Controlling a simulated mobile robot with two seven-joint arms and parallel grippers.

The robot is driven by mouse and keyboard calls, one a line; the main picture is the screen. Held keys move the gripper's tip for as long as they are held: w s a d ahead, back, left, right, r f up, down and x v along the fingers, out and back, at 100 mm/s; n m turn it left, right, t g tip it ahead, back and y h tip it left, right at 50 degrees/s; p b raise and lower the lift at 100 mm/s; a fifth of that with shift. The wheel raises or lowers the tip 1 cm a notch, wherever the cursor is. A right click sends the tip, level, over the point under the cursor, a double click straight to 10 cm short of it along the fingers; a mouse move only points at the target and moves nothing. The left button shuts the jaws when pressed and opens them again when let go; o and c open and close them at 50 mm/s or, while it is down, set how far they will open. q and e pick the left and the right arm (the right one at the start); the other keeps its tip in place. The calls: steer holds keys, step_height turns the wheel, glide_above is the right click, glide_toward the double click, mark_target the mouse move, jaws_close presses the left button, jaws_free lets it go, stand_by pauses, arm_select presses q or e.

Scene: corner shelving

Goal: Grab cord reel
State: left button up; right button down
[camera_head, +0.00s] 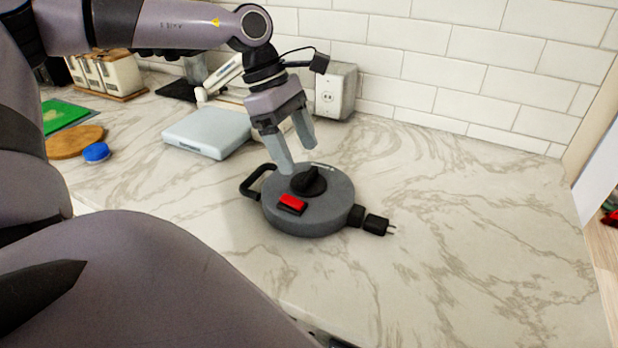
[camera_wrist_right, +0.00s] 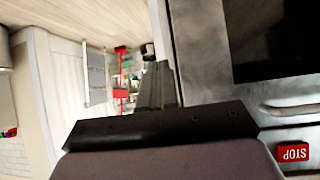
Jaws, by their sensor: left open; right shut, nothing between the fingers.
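The cord reel (camera_head: 325,212) is a round grey disc lying flat on the marble counter. It has a black knob (camera_head: 308,180) on top, a red switch (camera_head: 292,203), a black loop handle (camera_head: 256,183) at its left and a black plug (camera_head: 377,224) at its right. My left gripper (camera_head: 298,158) is open above the reel, fingers pointing down. Its nearer fingertip is by the knob's left side; whether it touches the reel I cannot tell. My right gripper (camera_wrist_right: 163,80) shows in the right wrist view, shut and empty, away from the reel.
A white outlet box (camera_head: 336,91) stands behind the gripper against the tiled wall. A pale blue scale (camera_head: 207,132), a blue cap (camera_head: 96,152) and a round wooden board (camera_head: 75,141) lie to the left. The counter right of the reel is clear.

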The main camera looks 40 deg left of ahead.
mark_target(308, 173)
arm_select(q)
steer(key=shift+x, duration=2.1)
steer(key=shift+c, duration=0.3)
jaws_close()
steer(key=shift+w+r, duration=0.1)
steer(key=shift+r, duration=0.05)
